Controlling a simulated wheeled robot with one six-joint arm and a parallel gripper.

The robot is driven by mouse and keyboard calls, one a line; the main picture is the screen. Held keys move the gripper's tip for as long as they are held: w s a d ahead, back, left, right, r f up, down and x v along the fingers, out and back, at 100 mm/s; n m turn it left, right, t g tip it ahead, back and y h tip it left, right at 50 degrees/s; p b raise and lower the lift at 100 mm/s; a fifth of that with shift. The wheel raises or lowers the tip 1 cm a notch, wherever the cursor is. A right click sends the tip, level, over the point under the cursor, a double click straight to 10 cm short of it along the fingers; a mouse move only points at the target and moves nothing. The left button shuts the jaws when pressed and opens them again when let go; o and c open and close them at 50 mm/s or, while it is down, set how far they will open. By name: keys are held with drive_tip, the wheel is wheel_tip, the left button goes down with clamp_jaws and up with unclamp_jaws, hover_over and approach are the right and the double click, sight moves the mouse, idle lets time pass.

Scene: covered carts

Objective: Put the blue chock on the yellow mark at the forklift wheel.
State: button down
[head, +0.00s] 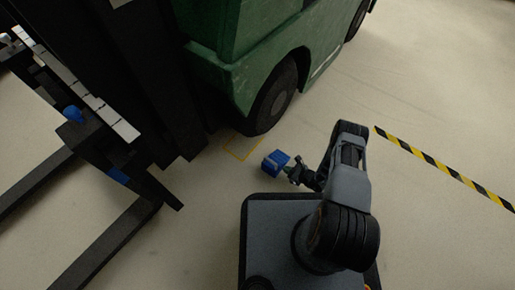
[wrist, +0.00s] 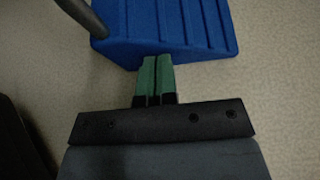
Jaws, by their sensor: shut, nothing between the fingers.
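The blue chock (head: 275,162) sits on the floor just right of and nearer than the yellow mark (head: 242,147), apart from it. The yellow mark is an outlined box on the floor by the forklift's front wheel (head: 272,98). My gripper (head: 292,171) is beside the chock, on its right in the head view. In the wrist view the chock (wrist: 175,28) shows its ridged slope at the top, with a dark bar at its left end. The green fingertips (wrist: 155,75) are closed together with nothing between them, right at the chock's near edge; I cannot tell whether they touch it.
The green forklift (head: 260,45) stands at the back, its dark mast and forks (head: 110,240) filling the left. A yellow-black striped line (head: 445,168) runs along the floor on the right. Floor between chock and mark is clear.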

sight(275, 160)
drive_tip(key=shift+w+a, duration=2.15)
drive_tip(key=shift+a, duration=0.7)
drive_tip(key=shift+w+a, duration=2.2)
drive_tip(key=shift+a, duration=0.65)
drive_tip(key=shift+w+a, duration=2.15)
drive_tip(key=shift+a, duration=0.7)
drive_tip(key=shift+s+d+r+p, duration=0.15)
drive_tip(key=shift+s+d+p, duration=0.1)
drive_tip(key=shift+d+p, duration=0.1)
drive_tip(key=shift+s+d+r+p, duration=0.3)
drive_tip(key=shift+s+d+p, duration=0.5)
drive_tip(key=shift+s+d, duration=1)
drive_tip(key=shift+s+d+r+p, duration=0.25)
drive_tip(key=shift+s+d+p, duration=0.85)
drive_tip(key=shift+d, duration=1.15)
drive_tip(key=shift+s+d+r+p, duration=0.3)
drive_tip(key=shift+s+d+p, duration=0.25)
drive_tip(key=shift+s+d, duration=1.35)
drive_tip(key=shift+w+d, duration=0.1)
drive_tip(key=shift+w, duration=0.1)
